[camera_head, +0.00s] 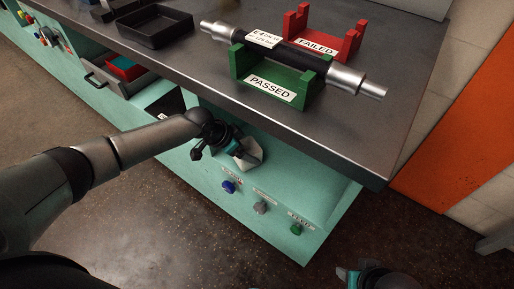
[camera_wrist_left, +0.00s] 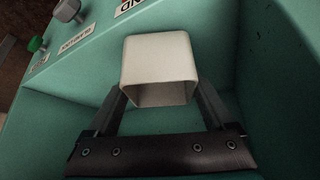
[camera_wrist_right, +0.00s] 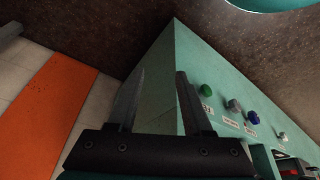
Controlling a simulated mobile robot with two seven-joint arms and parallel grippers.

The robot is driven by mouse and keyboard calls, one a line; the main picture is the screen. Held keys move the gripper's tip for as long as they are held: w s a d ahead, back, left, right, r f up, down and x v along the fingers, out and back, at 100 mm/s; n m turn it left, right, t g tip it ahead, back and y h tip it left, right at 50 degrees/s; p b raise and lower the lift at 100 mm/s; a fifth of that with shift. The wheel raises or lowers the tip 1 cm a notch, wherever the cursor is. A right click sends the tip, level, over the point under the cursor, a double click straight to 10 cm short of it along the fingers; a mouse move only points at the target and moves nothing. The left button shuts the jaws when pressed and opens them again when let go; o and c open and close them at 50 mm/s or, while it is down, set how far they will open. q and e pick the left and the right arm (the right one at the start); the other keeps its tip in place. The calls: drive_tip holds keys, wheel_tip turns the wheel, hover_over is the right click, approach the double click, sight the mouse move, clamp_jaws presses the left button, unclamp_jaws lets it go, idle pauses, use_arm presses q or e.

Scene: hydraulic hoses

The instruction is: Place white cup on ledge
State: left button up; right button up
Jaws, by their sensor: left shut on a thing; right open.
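The white cup (camera_wrist_left: 158,62) is square-sided, and my left gripper (camera_wrist_left: 160,105) is shut on it. In the head view the cup (camera_head: 249,153) shows just past my left gripper (camera_head: 232,146), below the bench top's front edge, against the green cabinet front. In the left wrist view green panels surround the cup, and whether it touches them I cannot tell. No surface clearly named as the ledge can be picked out. My right gripper (camera_wrist_right: 155,105) is open and empty, facing the cabinet corner. It shows only partly at the bottom of the head view (camera_head: 368,277).
A hose lies in the green PASSED cradle (camera_head: 275,85) on the bench top (camera_head: 350,130), with a red FAILED cradle (camera_head: 330,40) behind. Blue (camera_head: 229,187), grey (camera_head: 261,207) and green (camera_head: 296,229) buttons sit on the cabinet front. An open drawer (camera_head: 117,78) stands out at left.

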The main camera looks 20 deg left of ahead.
sight(256, 147)
use_arm(q)
drive_tip(key=w+d+b, duration=0.1)
drive_tip(key=w+d, duration=0.1)
drive_tip(key=w, duration=0.1)
drive_tip(key=shift+d+f, duration=0.1)
drive_tip(key=shift+d, duration=0.2)
drive_tip(key=shift+s+a+f+b, duration=0.1)
drive_tip(key=shift+s+f+b, duration=0.1)
drive_tip(key=shift+b, duration=0.25)
use_arm(e)
drive_tip(key=shift+t, duration=0.4)
drive_tip(key=shift+r, duration=2.3)
use_arm(q)
drive_tip(key=shift+f, duration=0.1)
drive_tip(key=o, duration=1.1)
use_arm(e)
drive_tip(key=shift+w+r, duration=0.1)
